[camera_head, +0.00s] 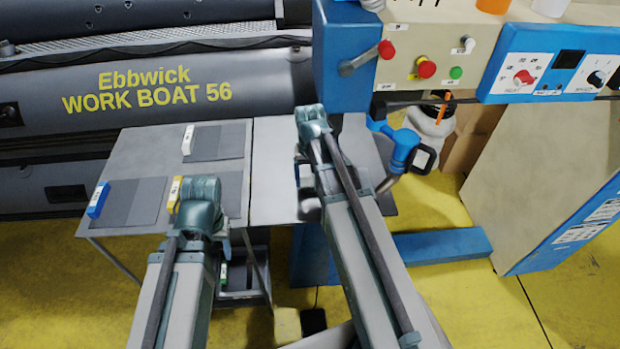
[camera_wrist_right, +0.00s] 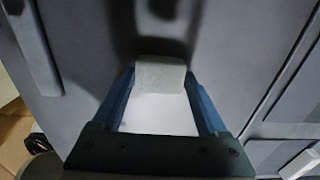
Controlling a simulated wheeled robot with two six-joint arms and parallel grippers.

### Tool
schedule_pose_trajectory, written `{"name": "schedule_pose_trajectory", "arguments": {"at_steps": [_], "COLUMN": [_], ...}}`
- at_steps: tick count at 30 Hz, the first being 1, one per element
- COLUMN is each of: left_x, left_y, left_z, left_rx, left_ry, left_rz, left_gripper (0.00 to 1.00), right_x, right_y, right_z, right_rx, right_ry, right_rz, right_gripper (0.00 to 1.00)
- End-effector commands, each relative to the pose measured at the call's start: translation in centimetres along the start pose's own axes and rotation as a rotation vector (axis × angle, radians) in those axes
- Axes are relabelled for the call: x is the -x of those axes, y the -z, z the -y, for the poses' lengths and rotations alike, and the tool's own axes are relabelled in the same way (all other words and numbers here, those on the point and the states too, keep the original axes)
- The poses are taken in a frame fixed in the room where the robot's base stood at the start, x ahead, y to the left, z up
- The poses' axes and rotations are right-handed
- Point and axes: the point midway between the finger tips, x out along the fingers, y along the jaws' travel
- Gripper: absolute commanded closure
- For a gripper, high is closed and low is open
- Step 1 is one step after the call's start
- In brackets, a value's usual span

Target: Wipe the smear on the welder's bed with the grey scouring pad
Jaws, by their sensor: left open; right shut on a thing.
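The welder's bed (camera_head: 276,160) is the pale grey plate below the blue machine column in the head view. My right gripper (camera_wrist_right: 160,80) is shut on a small grey block, the scouring pad (camera_wrist_right: 161,73), seen between its fingertips in the right wrist view. It is over the bed; contact cannot be told. In the head view my right arm hides most of the gripper and the pad. I cannot make out the smear; dark patches above the pad in the wrist view may be shadows. My left gripper (camera_head: 222,240) is open, mostly hidden behind its own wrist, near the side table's front edge.
The side table (camera_head: 140,145) adjoins the bed and holds dark mats with a white block (camera_head: 188,140), a yellow block (camera_head: 174,194) and a blue block (camera_head: 98,200). A blue-handled tool (camera_head: 405,150) hangs right of the bed. A grey boat (camera_head: 60,80) lies behind.

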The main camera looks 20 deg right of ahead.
Motion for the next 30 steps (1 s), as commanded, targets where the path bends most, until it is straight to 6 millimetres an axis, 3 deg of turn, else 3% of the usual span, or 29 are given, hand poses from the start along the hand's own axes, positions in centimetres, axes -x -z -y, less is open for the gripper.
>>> {"name": "schedule_pose_trajectory", "arguments": {"at_steps": [8, 9, 20, 30], "left_x": [-0.3, -0.3, -0.4, -0.2], "left_y": [0.0, 0.0, 0.0, 0.0], "left_z": [0.0, 0.0, 0.0, 0.0], "left_rx": [0.000, 0.000, 0.000, 0.000], "left_ry": [0.000, 0.000, 0.000, 0.000], "left_rz": [0.000, 0.000, 0.000, 0.000], "left_gripper": [0.48, 0.48, 0.48, 0.48], "right_x": [-0.3, -0.3, -0.4, -0.2], "right_y": [0.1, 0.1, 0.1, 0.1], "right_z": [2.7, 3.1, 4.0, 6.6], "right_rx": [0.004, 0.005, 0.005, 0.007], "right_ry": [0.006, 0.006, 0.008, 0.007], "right_rz": [-0.001, -0.001, -0.001, -0.001], "right_gripper": [0.68, 0.75, 0.76, 0.76]}}
